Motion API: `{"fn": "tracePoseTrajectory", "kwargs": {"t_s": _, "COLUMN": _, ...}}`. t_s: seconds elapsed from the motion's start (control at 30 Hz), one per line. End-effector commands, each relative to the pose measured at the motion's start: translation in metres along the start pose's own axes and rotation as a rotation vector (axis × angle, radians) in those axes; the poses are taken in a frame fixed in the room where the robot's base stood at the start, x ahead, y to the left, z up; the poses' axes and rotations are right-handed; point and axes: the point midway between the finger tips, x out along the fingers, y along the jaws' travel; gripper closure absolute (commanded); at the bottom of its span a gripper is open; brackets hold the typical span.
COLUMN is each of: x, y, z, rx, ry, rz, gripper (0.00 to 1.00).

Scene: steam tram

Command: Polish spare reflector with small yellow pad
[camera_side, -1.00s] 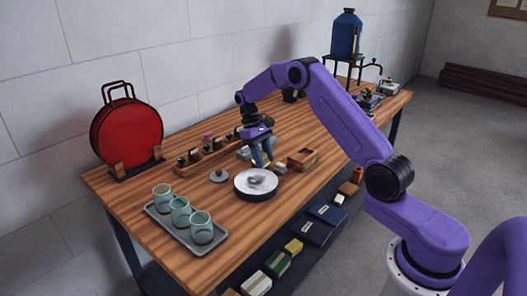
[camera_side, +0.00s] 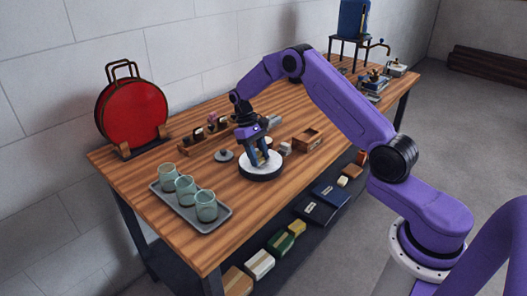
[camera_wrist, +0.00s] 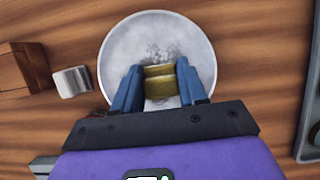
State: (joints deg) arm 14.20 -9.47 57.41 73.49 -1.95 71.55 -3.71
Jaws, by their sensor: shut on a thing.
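The spare reflector is a round, pale dish with a dark rim and stands on the wooden bench in the side view (camera_side: 274,170). In the wrist view the reflector (camera_wrist: 195,42) carries grey smudges across its upper middle. My gripper (camera_side: 262,161) points down over the reflector. In the wrist view my gripper (camera_wrist: 160,88) is shut on the small yellow pad (camera_wrist: 160,84), its blue fingers on either side. The pad is over the dish, just below the smudges in the picture. It looks at or very near the surface; contact cannot be made out.
A grey lid (camera_side: 224,155), a wooden rack (camera_side: 190,147) and a tray (camera_side: 226,213) with teal cups (camera_side: 185,188) are to the left. A red round case (camera_side: 134,113) stands behind.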

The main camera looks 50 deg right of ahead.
Motion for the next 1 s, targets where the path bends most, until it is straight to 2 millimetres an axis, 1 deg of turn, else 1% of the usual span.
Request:
{"fn": "tracePoseTrajectory", "kwargs": {"t_s": 0.03, "x": 0.001, "y": -0.006, "z": 0.000, "rx": -0.003, "ry": -0.001, "rz": 0.000, "gripper": 0.87}}
{"fn": "tracePoseTrajectory", "kwargs": {"t_s": 0.4, "x": 0.001, "y": -0.037, "z": 0.000, "rx": -0.003, "ry": -0.001, "rz": 0.000, "gripper": 0.87}}
{"fn": "tracePoseTrajectory", "kwargs": {"t_s": 1.0, "x": 0.001, "y": 0.015, "z": 0.000, "rx": 0.001, "ry": 0.000, "rz": -0.001, "gripper": 0.87}}
